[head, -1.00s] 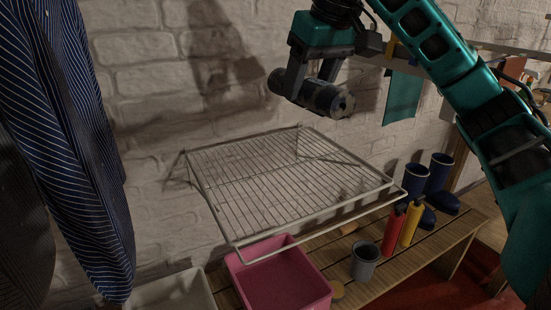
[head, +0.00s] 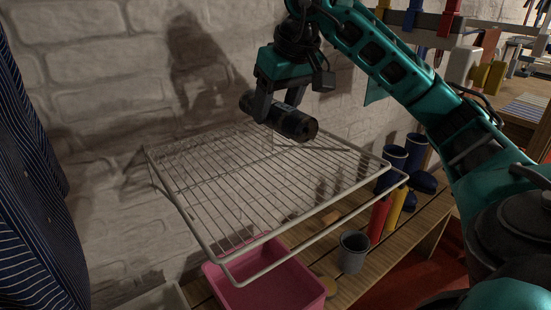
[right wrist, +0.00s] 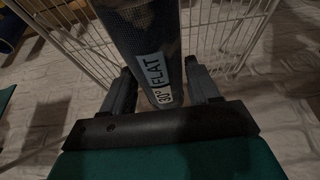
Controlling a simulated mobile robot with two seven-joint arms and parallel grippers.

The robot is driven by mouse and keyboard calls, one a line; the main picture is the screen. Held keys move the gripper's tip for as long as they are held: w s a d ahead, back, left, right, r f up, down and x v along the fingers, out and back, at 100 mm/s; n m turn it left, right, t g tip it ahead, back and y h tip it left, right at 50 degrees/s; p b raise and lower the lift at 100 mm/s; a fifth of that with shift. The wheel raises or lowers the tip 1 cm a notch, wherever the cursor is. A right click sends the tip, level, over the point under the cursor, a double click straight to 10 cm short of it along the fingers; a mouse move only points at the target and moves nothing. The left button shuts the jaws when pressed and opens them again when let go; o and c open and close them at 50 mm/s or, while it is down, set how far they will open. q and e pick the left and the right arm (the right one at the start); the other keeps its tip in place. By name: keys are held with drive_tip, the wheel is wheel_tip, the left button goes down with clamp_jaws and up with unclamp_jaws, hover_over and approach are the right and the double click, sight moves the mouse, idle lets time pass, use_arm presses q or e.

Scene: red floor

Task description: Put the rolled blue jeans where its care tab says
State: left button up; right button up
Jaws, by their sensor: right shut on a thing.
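My right gripper (head: 279,106) is shut on the rolled jeans (head: 298,125), a dark roll held roughly level above the wire rack (head: 235,190). The rack is a flat grid fixed out from the brick wall, and the roll is over its back part, apart from the wires. In the right wrist view the roll (right wrist: 150,30) lies between both fingers. Its pale care tab (right wrist: 153,76) reads "30° FLAT". My left gripper is out of view.
A pink bin (head: 265,282) stands below the rack on a slatted wooden bench (head: 345,288). A grey cup (head: 353,252), red and yellow bottles and blue boots (head: 417,150) stand to the right. A striped shirt (head: 35,200) hangs at left.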

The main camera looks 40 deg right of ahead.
wheel_tip(320, 180, down, 4)
drive_tip(key=shift+f+b, duration=0.2)
drive_tip(key=shift+b, duration=0.2)
wheel_tip(320, 180, down, 4)
drive_tip(key=shift+r+b, duration=0.2)
drive_tip(key=shift+b, duration=0.35)
drive_tip(key=shift+f, duration=0.25)
drive_tip(key=shift+r, duration=0.1)
drive_tip(key=o, duration=1.3)
drive_tip(key=shift+c, duration=0.2)
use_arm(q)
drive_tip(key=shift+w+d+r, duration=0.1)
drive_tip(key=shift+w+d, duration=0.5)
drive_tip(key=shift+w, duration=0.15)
